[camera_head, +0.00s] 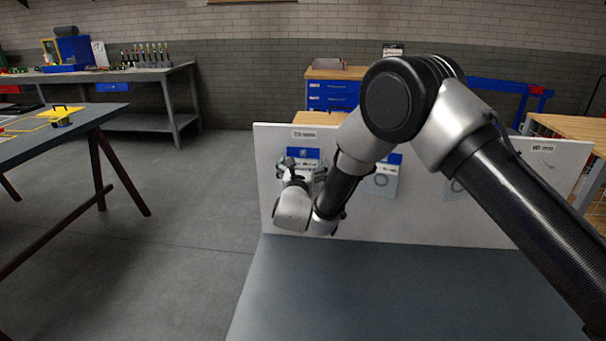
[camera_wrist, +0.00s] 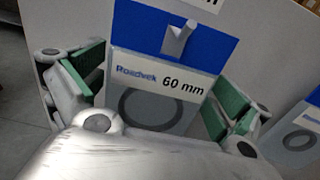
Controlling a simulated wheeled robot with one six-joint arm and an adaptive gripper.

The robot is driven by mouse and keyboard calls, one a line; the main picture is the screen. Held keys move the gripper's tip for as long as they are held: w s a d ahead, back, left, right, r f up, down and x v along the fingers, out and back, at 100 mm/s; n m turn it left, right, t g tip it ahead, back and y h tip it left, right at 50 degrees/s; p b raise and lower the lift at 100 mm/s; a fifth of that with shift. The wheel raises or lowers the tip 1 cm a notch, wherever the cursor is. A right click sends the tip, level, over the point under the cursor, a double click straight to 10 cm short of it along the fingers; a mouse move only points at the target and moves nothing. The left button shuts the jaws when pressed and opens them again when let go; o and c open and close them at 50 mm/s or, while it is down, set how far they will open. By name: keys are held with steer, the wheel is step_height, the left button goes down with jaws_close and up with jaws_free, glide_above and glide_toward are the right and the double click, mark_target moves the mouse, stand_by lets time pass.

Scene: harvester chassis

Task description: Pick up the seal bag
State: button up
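A seal bag (camera_wrist: 160,95) hangs on the white panel in front of my gripper. It has a blue header, the label "Roadvek 60 mm" and a dark ring seal showing through its grey front. A light hook (camera_wrist: 180,42) shows at its header. My gripper (camera_wrist: 148,85) is open, with a green-padded finger on each side of the bag. I cannot tell whether the pads touch it. In the head view the blue header of this bag (camera_head: 303,154) shows behind my gripper (camera_head: 303,173), which hides its lower part.
A second bag with a ring (camera_head: 381,182) hangs to the right on the white panel (camera_head: 420,215), and a third is partly hidden by my arm. A bare grey tabletop (camera_head: 390,290) lies in front of the panel. Open floor is to the left.

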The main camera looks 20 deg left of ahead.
steer(key=c, duration=0.6)
steer(key=shift+c, duration=0.2)
steer(key=shift+r, duration=0.55)
steer(key=s+d, duration=0.2)
steer(key=s, duration=1)
steer(key=s+d, duration=0.3)
steer(key=s, duration=1)
steer(key=shift+s, duration=0.25)
